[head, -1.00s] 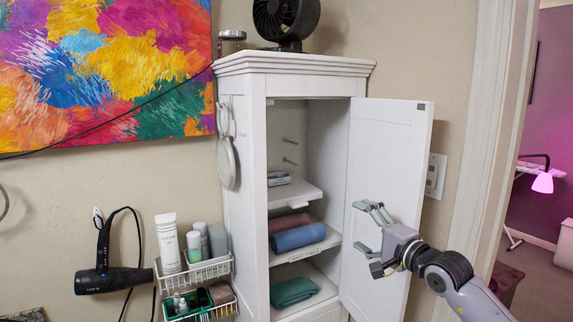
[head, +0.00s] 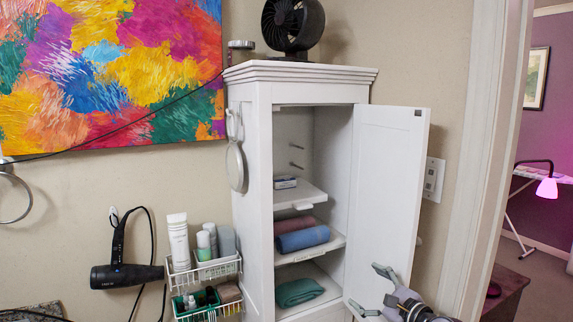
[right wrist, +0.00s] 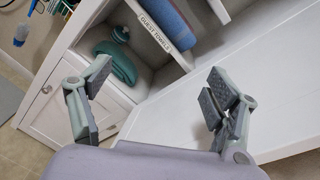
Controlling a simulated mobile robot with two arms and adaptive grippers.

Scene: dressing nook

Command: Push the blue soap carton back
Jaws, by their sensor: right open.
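My right gripper (head: 374,291) is low in the head view, in front of the lower part of the open cabinet door, well below and to the right of the carton. It is open and empty. In the right wrist view its fingers (right wrist: 160,88) are spread wide, facing the lower shelves; the carton does not show there. My left gripper is not in view.
The cabinet door (head: 388,190) stands open to the right. A rolled blue towel (head: 303,239), a reddish towel (head: 296,224) and a teal towel (head: 299,291) lie on lower shelves. A wire basket (head: 205,276) hangs left of the cabinet. A fan (head: 292,22) stands on top.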

